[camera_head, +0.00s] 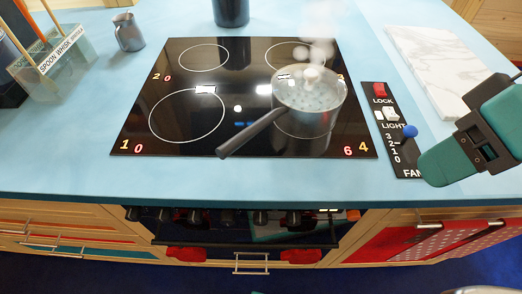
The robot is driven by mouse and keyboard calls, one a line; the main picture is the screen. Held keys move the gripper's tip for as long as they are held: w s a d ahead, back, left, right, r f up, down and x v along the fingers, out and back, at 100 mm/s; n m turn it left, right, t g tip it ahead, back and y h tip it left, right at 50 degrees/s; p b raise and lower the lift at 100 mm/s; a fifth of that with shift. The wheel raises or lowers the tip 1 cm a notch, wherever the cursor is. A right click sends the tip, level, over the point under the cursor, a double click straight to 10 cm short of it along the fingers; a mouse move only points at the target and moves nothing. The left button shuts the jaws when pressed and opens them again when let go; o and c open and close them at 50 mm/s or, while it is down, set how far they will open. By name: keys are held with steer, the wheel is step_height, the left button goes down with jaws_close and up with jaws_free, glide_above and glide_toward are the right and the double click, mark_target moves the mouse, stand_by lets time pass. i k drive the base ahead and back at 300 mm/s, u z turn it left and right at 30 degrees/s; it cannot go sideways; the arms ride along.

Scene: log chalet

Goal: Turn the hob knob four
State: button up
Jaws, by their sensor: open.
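The black glass hob (234,105) is set in the blue worktop. A steaming pan with a glass lid (309,96) sits on its front right ring; its handle points to the lower left. A yellow 4 (363,147) labels that ring, beside a red 6 (348,151). A row of dark knobs (260,217) shows below the worktop's front edge. Their labels are unreadable, so I cannot tell which is four. My gripper (478,140), teal and dark, is open above the right of the worktop, well right of the knobs. No object shows in it.
A panel (394,115) with lock, light and fan switches lies right of the hob, close to my gripper. A marble board (432,62) is behind it. A jug (128,32) and a utensil holder (58,66) stand at left.

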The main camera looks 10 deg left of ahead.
mark_target(227, 216)
steer(key=u, duration=1.3)
steer(key=k, duration=0.65)
steer(key=z, duration=0.4)
